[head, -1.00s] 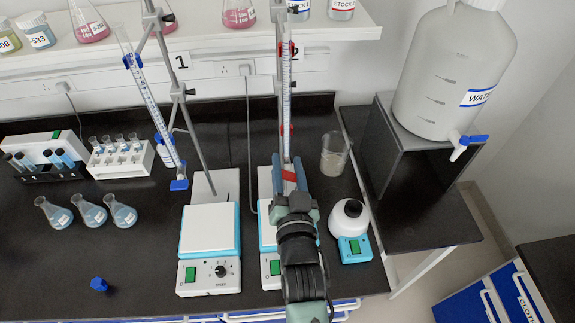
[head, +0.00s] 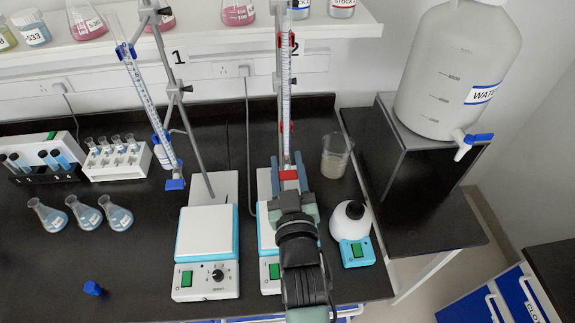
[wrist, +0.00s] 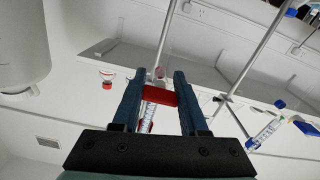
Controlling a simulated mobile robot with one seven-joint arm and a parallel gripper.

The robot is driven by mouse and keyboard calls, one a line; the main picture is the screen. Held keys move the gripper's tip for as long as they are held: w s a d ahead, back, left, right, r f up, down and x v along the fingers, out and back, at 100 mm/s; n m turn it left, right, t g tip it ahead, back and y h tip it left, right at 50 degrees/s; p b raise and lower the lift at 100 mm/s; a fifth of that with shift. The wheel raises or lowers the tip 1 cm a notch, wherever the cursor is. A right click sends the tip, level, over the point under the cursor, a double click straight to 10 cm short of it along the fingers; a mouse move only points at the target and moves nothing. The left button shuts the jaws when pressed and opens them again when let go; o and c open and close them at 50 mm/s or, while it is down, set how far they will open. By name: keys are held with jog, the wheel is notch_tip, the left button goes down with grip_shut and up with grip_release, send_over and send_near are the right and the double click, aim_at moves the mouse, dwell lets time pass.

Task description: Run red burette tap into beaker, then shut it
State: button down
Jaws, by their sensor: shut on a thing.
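The burette (head: 286,105) with red fittings stands upright on the right-hand stand. Its red tap (head: 289,174) is at the lower end, and it also shows in the wrist view (wrist: 160,98). My gripper (head: 290,185) is shut on the red tap, with one blue-grey finger on each side and the tap lying crosswise between them. A glass beaker (head: 336,158) stands on the bench to the right of the burette, apart from it. The burette's outlet and what is under it are hidden behind my gripper.
A white round-topped device (head: 350,220) is close to the right of my arm. A water carboy (head: 452,70) stands on a riser at the right.

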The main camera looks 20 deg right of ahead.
dwell(0.3)
jog(key=shift+c, duration=2.2)
grip_release()
jog(key=shift+s+a+f, duration=0.1)
jog(key=shift+s+a, duration=0.05)
jog(key=shift+s, duration=0.35)
jog(key=b+v, duration=0.4)
jog(key=v, duration=0.8)
jog(key=shift+r, duration=0.2)
